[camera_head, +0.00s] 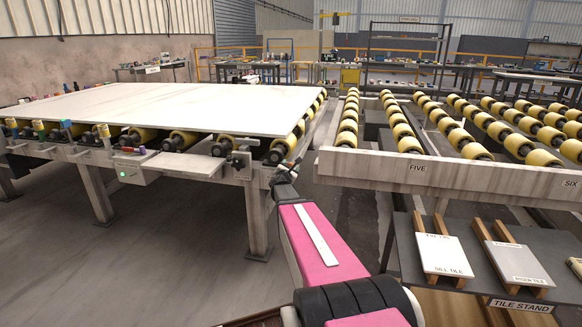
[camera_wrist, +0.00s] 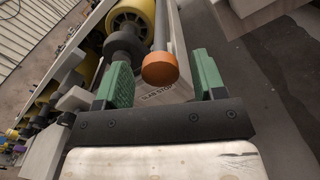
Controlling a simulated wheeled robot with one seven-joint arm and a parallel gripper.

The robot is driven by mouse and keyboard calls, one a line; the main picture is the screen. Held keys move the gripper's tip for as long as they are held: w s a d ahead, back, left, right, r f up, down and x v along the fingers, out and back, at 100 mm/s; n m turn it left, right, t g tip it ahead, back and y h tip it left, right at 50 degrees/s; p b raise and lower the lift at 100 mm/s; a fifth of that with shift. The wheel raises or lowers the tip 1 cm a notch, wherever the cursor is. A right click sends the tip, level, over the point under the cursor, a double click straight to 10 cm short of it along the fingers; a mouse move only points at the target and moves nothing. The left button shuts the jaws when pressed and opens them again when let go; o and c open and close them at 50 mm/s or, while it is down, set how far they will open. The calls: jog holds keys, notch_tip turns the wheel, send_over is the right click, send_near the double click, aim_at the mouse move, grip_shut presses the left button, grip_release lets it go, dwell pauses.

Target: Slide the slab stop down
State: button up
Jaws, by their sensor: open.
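The slab stop (camera_wrist: 160,69) shows in the wrist view as a grey upright rod with an orange round end, beside a yellow roller on the table's frame. A partly hidden label (camera_wrist: 157,90) is on the pale frame just under it. My gripper (camera_wrist: 162,72) is open, its two green fingers apart on either side of the orange end. A gap shows between the right finger and the orange end; whether the left finger touches anything I cannot tell. In the head view my gripper (camera_head: 284,172) is at the near right corner of the roller table, and the orange end is not clear there.
A large pale slab (camera_head: 180,105) lies flat on the roller table (camera_head: 190,161). To the right stand more roller lanes behind a beam marked FIVE (camera_head: 418,168). A tile stand (camera_head: 519,304) with tiles is at lower right. Open floor (camera_head: 170,245) lies in front of the table.

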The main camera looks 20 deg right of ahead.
jog(key=shift+x, duration=1.25)
grip_shut()
notch_tip(320, 180, down, 6)
grip_release()
jog(key=v, duration=1)
jog(key=shift+s+a, duration=0.2)
jog(key=shift+s, duration=0.15)
